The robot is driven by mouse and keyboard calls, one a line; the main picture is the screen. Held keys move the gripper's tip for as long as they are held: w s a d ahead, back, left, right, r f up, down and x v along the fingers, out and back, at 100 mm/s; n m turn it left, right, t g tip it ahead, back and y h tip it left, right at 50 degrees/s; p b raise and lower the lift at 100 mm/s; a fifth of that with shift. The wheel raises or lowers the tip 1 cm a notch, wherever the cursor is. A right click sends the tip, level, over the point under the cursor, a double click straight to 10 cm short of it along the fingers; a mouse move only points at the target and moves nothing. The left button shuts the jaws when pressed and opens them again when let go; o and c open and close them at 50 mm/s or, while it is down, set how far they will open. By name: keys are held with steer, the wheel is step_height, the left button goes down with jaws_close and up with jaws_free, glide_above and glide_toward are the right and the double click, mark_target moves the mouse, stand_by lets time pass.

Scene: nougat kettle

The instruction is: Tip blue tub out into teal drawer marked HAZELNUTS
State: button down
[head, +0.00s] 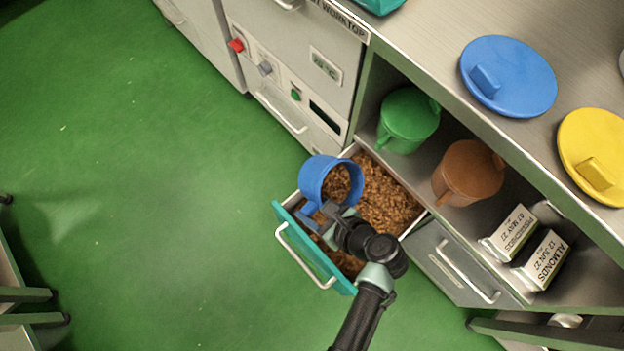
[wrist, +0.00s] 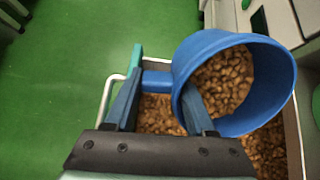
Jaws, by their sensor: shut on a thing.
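The blue tub (head: 318,177) is tilted above the open teal drawer (head: 318,262), its mouth facing right in the head view. Brown nuts show inside the tub. My gripper (head: 318,214) is shut on the tub's handle at the drawer's front left part. In the wrist view the blue tub (wrist: 200,44) fills the upper right, and my gripper's fingers (wrist: 160,100) are on either side of its handle. The drawer holds many brown nuts (head: 385,197). Its label does not show. I cannot tell whether nuts are falling from the tub.
A green tub (head: 408,120) and an orange-brown tub (head: 468,172) stand on the shelf right of the drawer. Cartons marked ALMONDS (head: 542,260) and another (head: 510,232) lie beside them. Blue (head: 520,75) and yellow (head: 600,150) lids lie on the worktop.

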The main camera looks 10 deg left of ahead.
steer(key=s+d+r+t+y+b, duration=0.4)
steer(key=d+t+y+b, duration=0.2)
steer(key=y+b, duration=0.7)
steer(key=shift+d+t+b, duration=0.25)
steer(key=shift+t+b, duration=0.45)
steer(key=shift+t, duration=0.6)
